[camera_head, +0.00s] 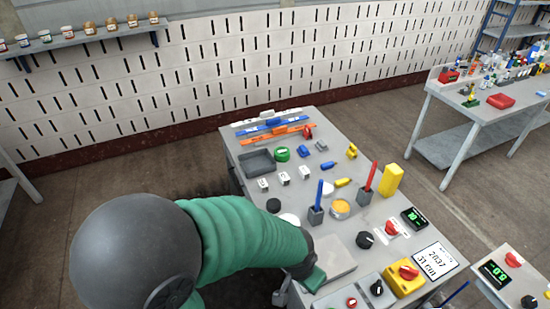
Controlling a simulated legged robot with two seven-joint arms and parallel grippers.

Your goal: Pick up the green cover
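A small round green piece (282,154), which looks like the green cover, lies on the far left part of the grey table (235,140), right of a dark tray. My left arm comes in from the lower left in a green sleeve. My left gripper (306,268) is dark and low over the table's near left edge, well nearer than the round green piece. A flat green piece (315,280) shows at its tip; I cannot tell whether it is held or part of the gripper. The fingers are mostly hidden. My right gripper is not in view.
A dark tray (258,162), small white blocks (284,178), a blue upright stick (319,195), a red upright stick (370,176) and a yellow block (391,180) crowd the table. Knobs and a red-yellow switch (405,280) stand at the near right. A side table (490,115) is at right.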

